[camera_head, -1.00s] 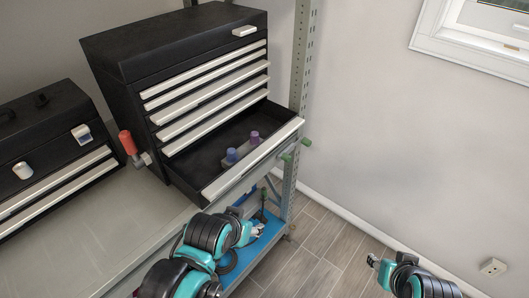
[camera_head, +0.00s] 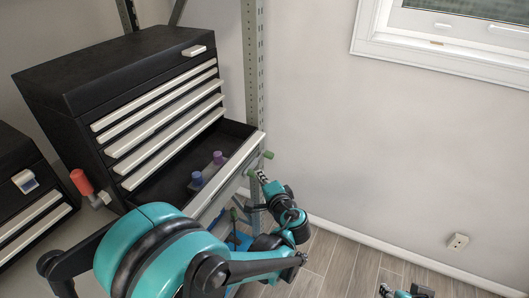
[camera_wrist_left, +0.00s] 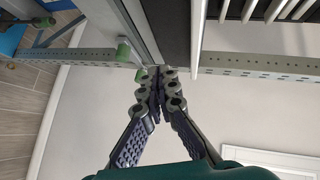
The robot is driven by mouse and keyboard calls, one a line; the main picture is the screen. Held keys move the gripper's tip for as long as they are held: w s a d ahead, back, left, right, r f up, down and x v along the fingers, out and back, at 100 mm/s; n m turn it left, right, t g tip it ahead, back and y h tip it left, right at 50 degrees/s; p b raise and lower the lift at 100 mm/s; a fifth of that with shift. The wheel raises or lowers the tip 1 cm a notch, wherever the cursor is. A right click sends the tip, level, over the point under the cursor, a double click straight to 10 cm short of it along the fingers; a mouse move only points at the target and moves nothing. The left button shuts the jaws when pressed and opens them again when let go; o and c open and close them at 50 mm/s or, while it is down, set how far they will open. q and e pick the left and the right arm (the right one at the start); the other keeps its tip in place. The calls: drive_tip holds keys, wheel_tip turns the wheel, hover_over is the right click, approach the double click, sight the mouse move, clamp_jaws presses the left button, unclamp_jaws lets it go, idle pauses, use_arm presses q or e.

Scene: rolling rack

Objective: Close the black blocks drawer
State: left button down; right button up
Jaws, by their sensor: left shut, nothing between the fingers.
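The black tool chest (camera_head: 120,75) has its lowest drawer (camera_head: 228,180) pulled out; the drawers above it are shut. The open drawer has a black inside and a pale front, and holds a blue-capped item (camera_head: 197,180) and a purple-capped item (camera_head: 218,158). My left gripper (camera_head: 263,177) is shut and empty, close to the outer side of the drawer front near its right end. In the left wrist view its closed fingertips (camera_wrist_left: 158,82) lie near the drawer's edge (camera_wrist_left: 140,30); I cannot tell whether they touch. My right gripper (camera_head: 386,291) is partly cut off at the bottom.
The chest stands on a grey rack with an upright post (camera_head: 254,70) behind the drawer's right end. Green knobs (camera_head: 268,155) stick out near the drawer front. A red-handled tool (camera_head: 82,182) and a second black box (camera_head: 20,190) are at left.

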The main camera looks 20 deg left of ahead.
sight(219, 145)
use_arm(q)
drive_tip(key=w+d+m+t+y, duration=0.1)
drive_tip(key=w+d+m+t, duration=0.1)
drive_tip(key=w+d+t, duration=0.15)
drive_tip(key=w+a+b, duration=0.3)
drive_tip(key=w+a, duration=0.5)
drive_tip(key=a, duration=0.2)
drive_tip(key=shift+m+g, duration=0.3)
drive_tip(key=shift+g, duration=0.05)
drive_tip(key=a, duration=0.5)
drive_tip(key=w+a, duration=0.1)
drive_tip(key=a, duration=0.5)
drive_tip(key=a+b, duration=0.1)
drive_tip(key=a, duration=0.4)
drive_tip(key=shift+w+a, duration=0.3)
drive_tip(key=shift+w, duration=0.05)
drive_tip(key=shift+d, duration=0.1)
